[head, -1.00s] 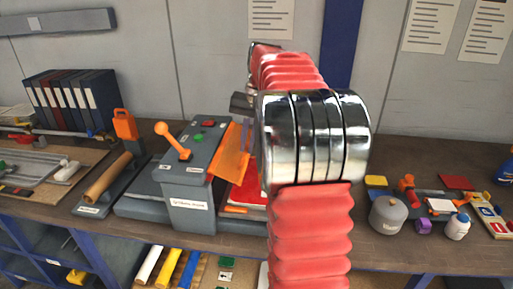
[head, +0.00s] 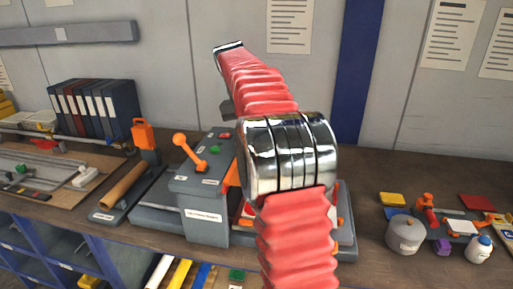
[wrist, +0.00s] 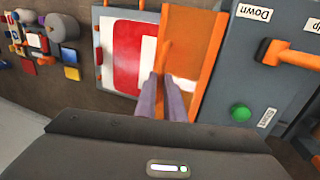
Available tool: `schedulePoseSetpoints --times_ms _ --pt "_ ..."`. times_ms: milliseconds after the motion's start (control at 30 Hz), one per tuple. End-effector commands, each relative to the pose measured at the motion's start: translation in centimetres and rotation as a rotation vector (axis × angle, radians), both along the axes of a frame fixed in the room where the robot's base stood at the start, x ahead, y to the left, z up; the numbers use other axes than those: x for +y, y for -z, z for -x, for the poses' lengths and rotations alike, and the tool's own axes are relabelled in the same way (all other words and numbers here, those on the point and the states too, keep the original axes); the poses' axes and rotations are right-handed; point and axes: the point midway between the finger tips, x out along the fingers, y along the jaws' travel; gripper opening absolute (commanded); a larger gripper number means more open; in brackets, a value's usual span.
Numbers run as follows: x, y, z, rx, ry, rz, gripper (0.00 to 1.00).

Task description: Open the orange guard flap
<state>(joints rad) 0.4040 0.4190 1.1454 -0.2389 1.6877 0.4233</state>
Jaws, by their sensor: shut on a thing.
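The orange guard flap (wrist: 190,40) shows in the wrist view beside the grey control box (wrist: 262,60). Only a sliver of the flap (head: 231,175) shows in the head view, as my arm hides the rest. My gripper (wrist: 166,85) has its two fingers close together on a narrow orange part of the flap. The exact contact is partly hidden by the fingers. A red and white panel (wrist: 128,50) lies on the other side of the flap. In the head view my gripper is hidden behind my own arm.
The box carries an orange lever (head: 188,150) and a green button (wrist: 241,113). A grey canister (head: 404,233) and small items are at the right. Some bench between is bare.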

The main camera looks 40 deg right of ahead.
Motion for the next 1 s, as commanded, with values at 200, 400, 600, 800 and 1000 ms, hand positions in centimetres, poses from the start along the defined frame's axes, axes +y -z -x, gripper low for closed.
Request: schedulePoseSetpoints --times_ms 200,400,600,800,1000 --pt "0.1 0.0 -0.2 -0.004 -0.003 0.000 0.00" --pt "0.1 0.0 -0.1 -0.003 -0.002 -0.001 0.21" --pt "0.1 0.0 -0.1 -0.002 -0.003 -0.001 0.28" --pt "0.1 -0.1 -0.1 -0.002 -0.003 0.000 0.28" --pt "0.3 -1.1 -0.4 -0.002 -0.002 0.000 0.28"
